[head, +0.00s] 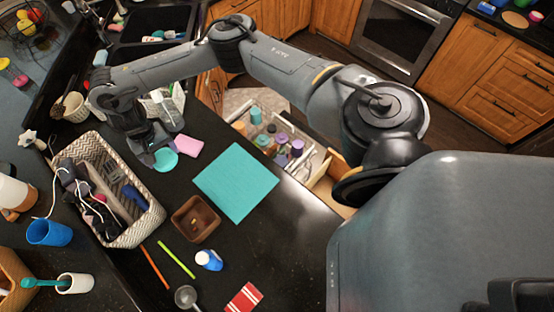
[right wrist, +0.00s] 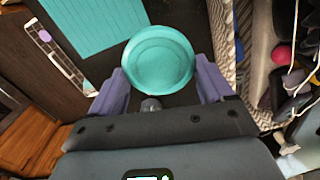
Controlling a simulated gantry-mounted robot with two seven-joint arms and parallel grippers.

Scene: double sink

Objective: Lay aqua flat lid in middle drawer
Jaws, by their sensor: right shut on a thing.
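The round aqua flat lid (head: 166,159) is at the tip of my right gripper (head: 152,157), over the dark counter beside the woven basket. In the right wrist view the lid (right wrist: 158,60) sits between the two purple fingers (right wrist: 160,78), which are shut on it. I cannot tell whether the lid touches the counter. An open drawer (head: 311,165) holding several bottles shows beyond the counter edge; the counter hides part of it, and I cannot tell whether it is the middle one. My left gripper is not in view.
A woven basket (head: 148,222) of cables stands left of the lid. A pink sponge (head: 188,146), a teal square mat (head: 236,182) and a brown bowl (head: 195,219) lie nearby. The sink (head: 150,50) is at the back. Counter right of the mat is clear.

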